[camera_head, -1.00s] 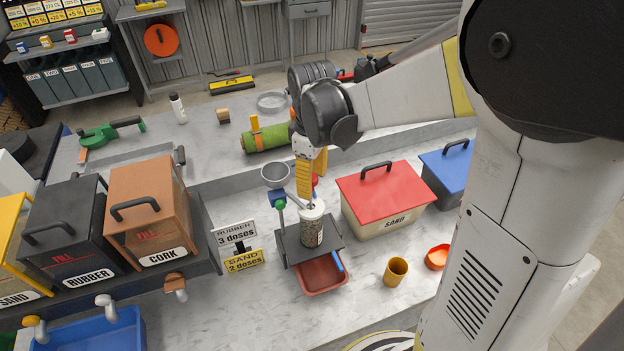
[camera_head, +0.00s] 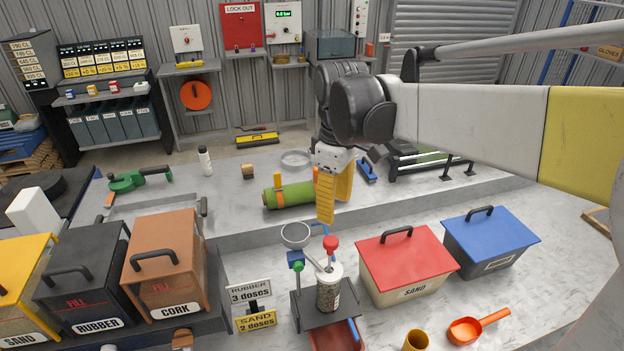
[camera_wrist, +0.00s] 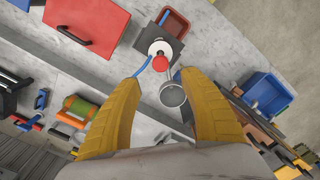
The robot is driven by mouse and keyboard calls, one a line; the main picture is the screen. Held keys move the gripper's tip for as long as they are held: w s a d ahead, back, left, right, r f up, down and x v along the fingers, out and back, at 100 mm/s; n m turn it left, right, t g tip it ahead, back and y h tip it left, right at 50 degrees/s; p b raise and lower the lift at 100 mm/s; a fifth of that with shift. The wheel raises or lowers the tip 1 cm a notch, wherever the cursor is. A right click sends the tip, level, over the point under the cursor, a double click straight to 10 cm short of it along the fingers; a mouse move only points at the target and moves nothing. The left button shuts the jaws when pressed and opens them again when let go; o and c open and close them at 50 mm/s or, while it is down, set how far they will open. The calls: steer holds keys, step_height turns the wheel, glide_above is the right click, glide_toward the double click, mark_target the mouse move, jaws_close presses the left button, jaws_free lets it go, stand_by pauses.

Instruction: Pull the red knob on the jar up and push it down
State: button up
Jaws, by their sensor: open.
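The jar (camera_head: 328,289) is clear with a white lid and grainy contents, and stands upright on a dark stand. Its red knob (camera_head: 330,243) sticks up above the lid on a stem. In the wrist view the red knob (camera_wrist: 160,63) shows from above, ahead of the fingertips. My gripper (camera_head: 325,215) has yellow fingers pointing down, above and slightly behind the knob, apart from it. In the wrist view my gripper (camera_wrist: 165,85) has its two fingers spread wide with nothing between them gripped.
A metal funnel cup (camera_head: 295,235) on a post stands close left of the jar. A red-lidded sand bin (camera_head: 405,262) is on the right, and a cork bin (camera_head: 165,265) on the left. A green turf roll (camera_head: 288,196) lies behind. An orange scoop (camera_head: 470,330) lies at front right.

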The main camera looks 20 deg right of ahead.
mark_target(332, 241)
step_height(332, 241, down, 11)
steer(key=p, duration=0.5)
steer(key=shift+f, duration=0.1)
stand_by(0.3)
